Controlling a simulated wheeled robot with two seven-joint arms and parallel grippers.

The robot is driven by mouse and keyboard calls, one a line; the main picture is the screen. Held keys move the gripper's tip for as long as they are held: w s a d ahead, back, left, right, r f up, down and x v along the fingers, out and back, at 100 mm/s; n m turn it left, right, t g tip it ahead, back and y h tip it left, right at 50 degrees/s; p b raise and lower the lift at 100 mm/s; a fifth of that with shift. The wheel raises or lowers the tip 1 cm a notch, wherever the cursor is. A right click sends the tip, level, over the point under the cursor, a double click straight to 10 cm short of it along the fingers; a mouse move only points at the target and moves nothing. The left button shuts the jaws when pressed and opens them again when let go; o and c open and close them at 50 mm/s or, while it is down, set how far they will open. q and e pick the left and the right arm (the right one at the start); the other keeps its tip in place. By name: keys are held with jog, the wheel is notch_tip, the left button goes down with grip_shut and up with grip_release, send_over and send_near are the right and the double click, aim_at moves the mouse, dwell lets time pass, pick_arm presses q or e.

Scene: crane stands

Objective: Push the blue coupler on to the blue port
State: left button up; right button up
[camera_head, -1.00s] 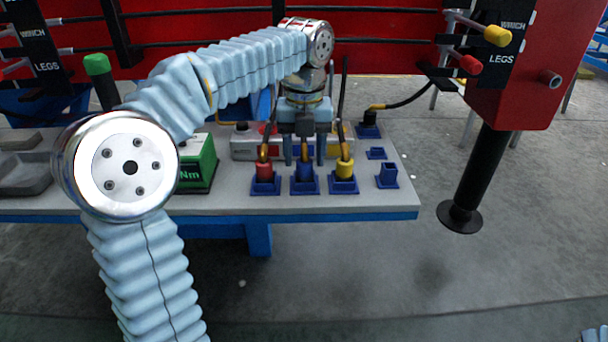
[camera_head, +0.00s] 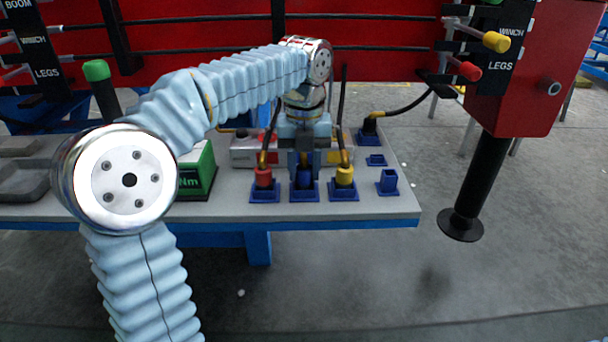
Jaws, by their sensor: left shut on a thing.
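The blue coupler (camera_head: 304,177) is upright at the blue port (camera_head: 304,195), the middle one of three blue-based ports near the bench's front edge. Its lower part shows between my fingertips. How deep it sits in the port I cannot tell. My left gripper (camera_head: 304,167) points down over it from behind and is shut on it. The gripper hides the coupler's top and its hose. My right gripper is out of view.
A red coupler (camera_head: 263,177) stands close on the left and a yellow coupler (camera_head: 344,177) close on the right, both with hoses. An empty blue socket (camera_head: 388,181) is farther right. A green box (camera_head: 196,172) stands to the left. A black-capped coupler (camera_head: 369,126) is behind.

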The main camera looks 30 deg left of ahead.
pick_arm(q)
jog(key=shift+r+p, duration=1.4)
jog(key=shift+r, duration=1.1)
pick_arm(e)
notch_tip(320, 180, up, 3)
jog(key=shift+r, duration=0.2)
